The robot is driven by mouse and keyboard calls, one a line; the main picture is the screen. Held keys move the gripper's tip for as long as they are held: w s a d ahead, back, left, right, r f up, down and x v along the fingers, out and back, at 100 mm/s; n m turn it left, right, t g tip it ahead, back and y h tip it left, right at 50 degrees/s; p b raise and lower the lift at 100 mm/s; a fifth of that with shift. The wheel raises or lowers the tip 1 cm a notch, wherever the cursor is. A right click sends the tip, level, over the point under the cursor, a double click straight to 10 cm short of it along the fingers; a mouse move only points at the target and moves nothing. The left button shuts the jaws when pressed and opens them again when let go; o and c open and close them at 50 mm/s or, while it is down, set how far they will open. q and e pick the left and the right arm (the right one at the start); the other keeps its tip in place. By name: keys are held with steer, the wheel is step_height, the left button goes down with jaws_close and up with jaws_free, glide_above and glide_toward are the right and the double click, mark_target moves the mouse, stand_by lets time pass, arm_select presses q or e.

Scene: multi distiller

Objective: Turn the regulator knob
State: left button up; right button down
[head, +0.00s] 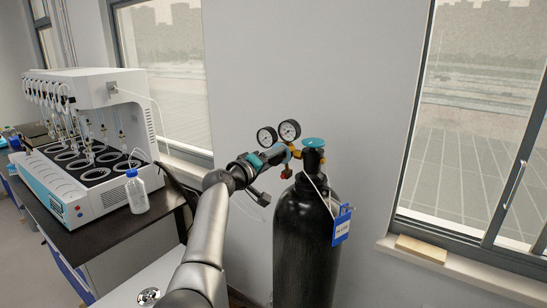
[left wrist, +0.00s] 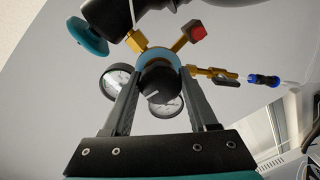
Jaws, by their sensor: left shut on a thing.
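The regulator sits on top of a black gas cylinder (head: 302,235), with two round gauges (head: 289,131) and yellow brass fittings. My left gripper (head: 281,153) reaches it from the left in the head view. In the left wrist view, the black regulator knob (left wrist: 157,84) with a white mark lies between the two fingers of my left gripper (left wrist: 158,80), which are shut on its sides. The arm and gripper hide the knob in the head view. My right gripper is not in view.
A teal handwheel (head: 314,142) tops the cylinder; a blue tag (head: 341,226) hangs on its side. A white multi-position distiller (head: 100,145) and a bottle (head: 136,191) stand on the dark bench at left. A window sill (head: 460,267) is at right.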

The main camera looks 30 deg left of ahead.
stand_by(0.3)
arm_select(q)
steer(key=o, duration=1.4)
steer(key=shift+c, duration=0.2)
steer(key=s+a+r+b, duration=0.1)
steer(key=s+a, duration=0.1)
steer(key=s, duration=1.3)
